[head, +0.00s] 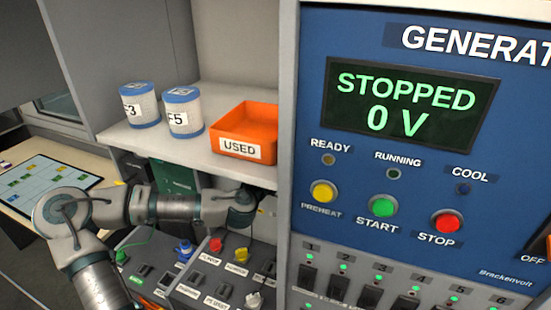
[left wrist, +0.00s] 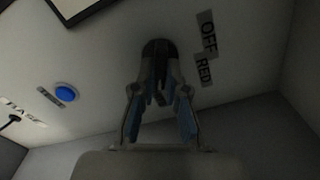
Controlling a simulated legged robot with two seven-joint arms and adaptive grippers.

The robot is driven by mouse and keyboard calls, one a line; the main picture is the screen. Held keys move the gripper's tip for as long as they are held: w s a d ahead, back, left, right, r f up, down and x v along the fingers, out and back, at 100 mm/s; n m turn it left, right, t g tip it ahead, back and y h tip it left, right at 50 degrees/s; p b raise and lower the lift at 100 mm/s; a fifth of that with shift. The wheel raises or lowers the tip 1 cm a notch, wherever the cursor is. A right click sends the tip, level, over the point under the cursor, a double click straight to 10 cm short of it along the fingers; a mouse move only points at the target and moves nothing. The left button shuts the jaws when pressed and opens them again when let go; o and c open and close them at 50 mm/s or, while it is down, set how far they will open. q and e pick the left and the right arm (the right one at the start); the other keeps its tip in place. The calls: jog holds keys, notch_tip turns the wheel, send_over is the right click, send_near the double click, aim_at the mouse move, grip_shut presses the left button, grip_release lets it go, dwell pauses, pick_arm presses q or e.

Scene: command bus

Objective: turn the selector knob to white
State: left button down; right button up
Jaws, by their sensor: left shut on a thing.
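The selector knob (left wrist: 158,48) is a dark round knob on a pale panel in the left wrist view. The labels OFF (left wrist: 208,36) and RED (left wrist: 203,70) sit to its right; no WHITE label is readable. My left gripper (left wrist: 160,90) is shut on the knob, with a finger on either side. The fingers cover much of the knob, so its pointer direction cannot be told. In the head view, my left gripper (head: 245,203) is under the shelf beside the generator cabinet, and the knob is hidden there. My right gripper is not in view.
A blue button (left wrist: 66,93) is left of the knob. The generator panel (head: 420,160) stands close right of my left gripper. A shelf (head: 205,145) with an orange USED tray (head: 250,117) and two canisters is above it; a control console (head: 215,275) is below.

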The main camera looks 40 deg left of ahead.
pick_arm(q)
jog(key=shift+d+f+m, duration=0.15)
jog(key=shift+f+m, duration=0.45)
jog(key=shift+m, duration=0.1)
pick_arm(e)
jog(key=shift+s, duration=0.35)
pick_arm(q)
jog(key=c, duration=1.2)
grip_release()
jog(key=shift+r, duration=0.2)
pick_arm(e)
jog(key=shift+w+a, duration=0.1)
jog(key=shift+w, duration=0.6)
